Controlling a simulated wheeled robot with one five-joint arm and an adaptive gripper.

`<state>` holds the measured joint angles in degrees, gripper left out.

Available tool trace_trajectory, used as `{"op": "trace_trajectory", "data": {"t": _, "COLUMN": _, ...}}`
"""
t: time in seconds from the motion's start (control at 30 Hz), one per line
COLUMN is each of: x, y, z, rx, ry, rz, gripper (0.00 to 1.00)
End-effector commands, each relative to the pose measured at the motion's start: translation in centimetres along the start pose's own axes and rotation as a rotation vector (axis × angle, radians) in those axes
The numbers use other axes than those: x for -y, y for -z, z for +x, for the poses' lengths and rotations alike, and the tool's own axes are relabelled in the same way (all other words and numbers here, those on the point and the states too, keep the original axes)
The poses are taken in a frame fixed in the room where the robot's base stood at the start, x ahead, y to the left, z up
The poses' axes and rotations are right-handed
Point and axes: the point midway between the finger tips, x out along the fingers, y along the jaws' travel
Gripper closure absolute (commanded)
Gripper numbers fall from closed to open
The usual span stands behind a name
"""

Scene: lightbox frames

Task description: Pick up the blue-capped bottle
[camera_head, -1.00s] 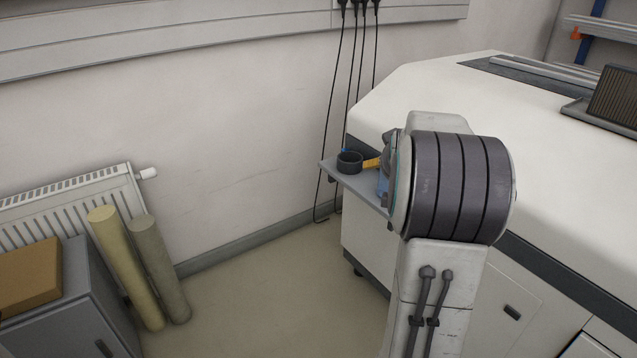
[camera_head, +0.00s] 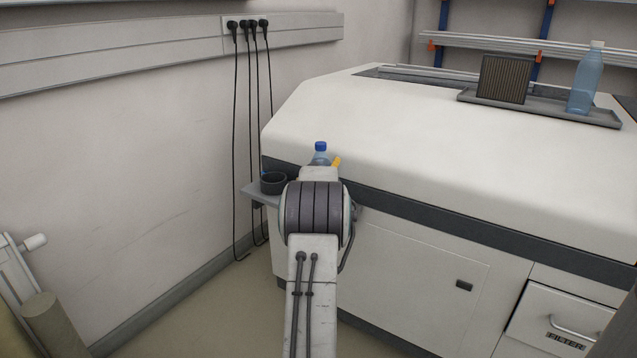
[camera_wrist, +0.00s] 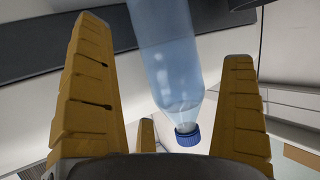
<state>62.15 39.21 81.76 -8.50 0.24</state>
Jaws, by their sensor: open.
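The blue-capped bottle (camera_head: 320,153) stands behind my arm in the head view, near the side shelf; its lower part is hidden by the arm. In the wrist view, the clear blue bottle (camera_wrist: 170,65) shows with its blue cap (camera_wrist: 187,135) towards the bottom of the picture. My gripper (camera_wrist: 165,85) is open, with yellow fingers on both sides of the bottle in that view. Gaps show between the bottle and the fingers. In the head view only a bit of a yellow finger shows beside the bottle.
A dark round cup (camera_head: 273,183) sits on the small grey shelf (camera_head: 252,194) left of my arm. The large white machine (camera_head: 450,150) stands close behind and to the right. On its top, a tray (camera_head: 540,106) holds a ribbed block (camera_head: 504,79) and a white-capped bottle (camera_head: 585,80).

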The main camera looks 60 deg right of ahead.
Motion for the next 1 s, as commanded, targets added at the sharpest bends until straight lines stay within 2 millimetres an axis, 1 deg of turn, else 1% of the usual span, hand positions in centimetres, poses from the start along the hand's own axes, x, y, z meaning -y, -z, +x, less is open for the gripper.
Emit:
{"op": "trace_trajectory", "data": {"t": 0.5, "x": -0.2, "y": 0.3, "z": 4.2, "rx": 0.001, "ry": -0.002, "rz": 0.000, "gripper": 0.00}}
{"op": "trace_trajectory", "data": {"t": 0.7, "x": -0.2, "y": 0.3, "z": 4.9, "rx": 0.001, "ry": -0.002, "rz": 0.000, "gripper": 0.00}}
{"op": "trace_trajectory", "data": {"t": 1.0, "x": -0.1, "y": 0.3, "z": 5.0, "rx": 0.000, "ry": -0.002, "rz": 0.000, "gripper": 0.00}}
